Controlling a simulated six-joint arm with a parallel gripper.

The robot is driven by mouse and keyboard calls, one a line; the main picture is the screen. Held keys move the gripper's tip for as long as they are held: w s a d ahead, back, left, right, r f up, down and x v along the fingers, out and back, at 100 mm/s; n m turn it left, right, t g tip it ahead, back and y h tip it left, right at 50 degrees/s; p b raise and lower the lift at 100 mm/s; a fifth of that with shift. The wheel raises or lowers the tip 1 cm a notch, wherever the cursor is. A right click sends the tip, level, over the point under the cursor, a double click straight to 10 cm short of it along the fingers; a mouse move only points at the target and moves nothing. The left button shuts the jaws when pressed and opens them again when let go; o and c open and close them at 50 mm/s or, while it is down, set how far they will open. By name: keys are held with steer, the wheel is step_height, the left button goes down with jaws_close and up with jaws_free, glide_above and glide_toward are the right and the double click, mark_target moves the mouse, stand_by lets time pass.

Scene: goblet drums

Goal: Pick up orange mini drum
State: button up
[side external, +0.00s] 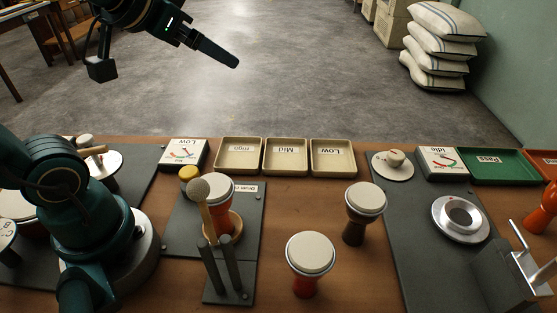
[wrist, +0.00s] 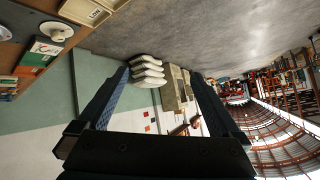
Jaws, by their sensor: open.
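A second drum with an orange-red body (side external: 219,217) stands on the dark mat behind a mallet stand, partly hidden. A bright orange object (side external: 541,212) at the right edge is cut off by the frame. I cannot tell which is the mini drum. My gripper (side external: 234,63) is high above and beyond the table's far edge, apart from every drum. In the wrist view its jaws (wrist: 160,73) are spread and empty.
A dark-bodied drum (side external: 354,228) stands right of centre. Three tan trays (side external: 263,170) and a green tray (side external: 500,180) line the far edge. A mallet stand (side external: 226,266) rises at front left, and a metal fixture (side external: 507,272) at right. Bare wood surrounds the front drum.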

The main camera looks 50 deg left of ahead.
steer(key=w+a+r+m+t+h, duration=0.1)
steer(key=w+a+r+m+t, duration=0.1)
steer(key=w+r+m+t, duration=0.65)
steer(key=w+d+f+m+g+h, duration=0.2)
steer(key=w+d+f+m+h, duration=0.15)
steer(key=h, duration=0.25)
steer(key=m+g+h, duration=0.6)
steer(key=g+h, duration=0.4)
steer(key=g, duration=0.5)
glide_toward(227, 208)
step_height(227, 208, up, 10)
steer(key=d, duration=0.2)
steer(key=shift+w+d+f, duration=0.1)
steer(key=shift+d+f, duration=0.7)
steer(key=shift+f, duration=1.4)
steer(key=shift+w+d+f, duration=0.1)
steer(key=shift+d+f, duration=0.65)
steer(key=shift+f, duration=1.45)
steer(key=shift+w+d+f, duration=0.15)
steer(key=shift+d+f, duration=0.65)
steer(key=shift+f, duration=1.35)
